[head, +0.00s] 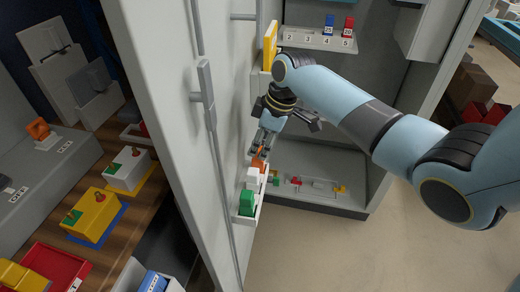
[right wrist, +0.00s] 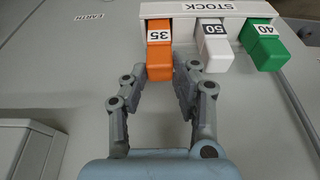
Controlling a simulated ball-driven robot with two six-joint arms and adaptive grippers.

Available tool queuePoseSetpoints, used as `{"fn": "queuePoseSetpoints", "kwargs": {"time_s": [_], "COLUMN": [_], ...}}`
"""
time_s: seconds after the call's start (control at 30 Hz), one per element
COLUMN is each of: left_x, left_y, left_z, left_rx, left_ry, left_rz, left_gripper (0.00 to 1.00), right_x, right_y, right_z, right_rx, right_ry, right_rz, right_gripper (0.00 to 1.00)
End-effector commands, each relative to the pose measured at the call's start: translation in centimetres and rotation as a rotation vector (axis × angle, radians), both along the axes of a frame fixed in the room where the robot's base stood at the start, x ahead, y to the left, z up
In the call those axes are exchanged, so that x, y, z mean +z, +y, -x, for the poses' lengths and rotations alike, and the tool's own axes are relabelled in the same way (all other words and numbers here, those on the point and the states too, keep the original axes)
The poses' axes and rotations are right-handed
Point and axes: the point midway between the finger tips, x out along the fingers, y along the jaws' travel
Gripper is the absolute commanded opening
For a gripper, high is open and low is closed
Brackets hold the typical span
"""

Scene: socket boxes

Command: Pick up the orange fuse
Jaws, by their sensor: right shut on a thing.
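The orange fuse (right wrist: 159,52), marked 35, sits in the white STOCK rack (right wrist: 180,10), at the left of a row with a white fuse (right wrist: 214,50) marked 50 and a green fuse (right wrist: 265,48) marked 40. In the head view the orange fuse (head: 258,163) is partly hidden below my right gripper (head: 262,146). In the right wrist view my right gripper (right wrist: 163,76) has its fingertips on both sides of the orange fuse's lower end and is shut on it. My left gripper is not in view.
The rack hangs on the grey cabinet door (head: 160,90). Beyond it, a shelf (head: 320,40) holds a blue and a red fuse, and a lower shelf (head: 310,200) holds small coloured pieces. Left of the door, a wooden bench carries yellow and white boxes (head: 95,215).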

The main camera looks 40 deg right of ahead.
Motion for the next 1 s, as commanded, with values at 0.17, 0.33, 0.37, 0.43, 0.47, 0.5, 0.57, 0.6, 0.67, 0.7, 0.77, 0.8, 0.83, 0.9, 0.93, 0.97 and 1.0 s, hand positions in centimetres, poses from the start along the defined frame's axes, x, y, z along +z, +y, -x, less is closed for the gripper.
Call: {"fn": "queuePoseSetpoints", "kwargs": {"time_s": [0.17, 0.33, 0.37, 0.43, 0.47, 0.5, 0.57, 0.6, 0.67, 0.7, 0.77, 0.8, 0.83, 0.9, 0.93, 0.97, 1.0], "left_x": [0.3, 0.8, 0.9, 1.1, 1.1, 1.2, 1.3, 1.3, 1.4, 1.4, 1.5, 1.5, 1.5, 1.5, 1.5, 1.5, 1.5], "left_y": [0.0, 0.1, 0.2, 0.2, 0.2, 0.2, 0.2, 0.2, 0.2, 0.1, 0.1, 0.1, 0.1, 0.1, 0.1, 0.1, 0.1], "left_z": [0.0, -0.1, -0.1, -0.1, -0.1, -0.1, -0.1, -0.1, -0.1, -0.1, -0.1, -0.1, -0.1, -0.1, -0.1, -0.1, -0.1], "left_rx": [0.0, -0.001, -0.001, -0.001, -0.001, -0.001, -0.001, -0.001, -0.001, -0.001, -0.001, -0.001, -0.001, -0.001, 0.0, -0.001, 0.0], "left_ry": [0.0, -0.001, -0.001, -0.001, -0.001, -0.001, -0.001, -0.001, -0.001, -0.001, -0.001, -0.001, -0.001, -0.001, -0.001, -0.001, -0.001], "left_rz": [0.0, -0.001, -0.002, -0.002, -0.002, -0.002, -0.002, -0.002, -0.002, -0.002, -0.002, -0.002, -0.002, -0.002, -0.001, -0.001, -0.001], "left_gripper": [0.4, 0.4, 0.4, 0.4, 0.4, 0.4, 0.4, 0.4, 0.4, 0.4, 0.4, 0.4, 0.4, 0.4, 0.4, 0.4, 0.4], "right_x": [3.0, 5.2, 5.6, 6.6, 7.0, 7.5, 8.1, 8.5, 9.0, 9.2, 9.5, 9.7, 9.8, 9.9, 10.0, 10.0, 10.0], "right_y": [0.0, -1.7, -2.0, -2.7, -2.9, -3.2, -3.7, -3.9, -4.2, -4.4, -4.6, -4.6, -4.7, -4.7, -4.7, -4.7, -4.7], "right_z": [-0.1, 3.3, 4.0, 5.5, 6.1, 6.8, 7.8, 8.4, 9.1, 9.5, 10.0, 10.2, 10.3, 10.5, 10.6, 10.6, 10.6], "right_rx": [0.001, 0.001, 0.002, 0.001, 0.002, 0.004, 0.002, 0.002, 0.002, 0.001, 0.0, 0.0, 0.001, 0.0, 0.0, 0.0, -0.001], "right_ry": [-0.005, 0.0, 0.0, -0.001, 0.0, 0.001, 0.0, 0.0, 0.0, 0.0, 0.0, -0.001, 0.0, 0.0, 0.0, -0.001, -0.001], "right_rz": [0.001, 0.006, 0.006, 0.007, 0.007, 0.007, 0.006, 0.006, 0.005, 0.005, 0.003, 0.002, 0.002, 0.0, 0.0, -0.001, -0.001], "right_gripper": [0.0, 0.0, 0.0, 0.0, 0.0, 0.0, 0.0, 0.0, 0.0, 0.0, 0.0, 0.0, 0.0, 0.0, 0.0, 0.0, 0.0]}}
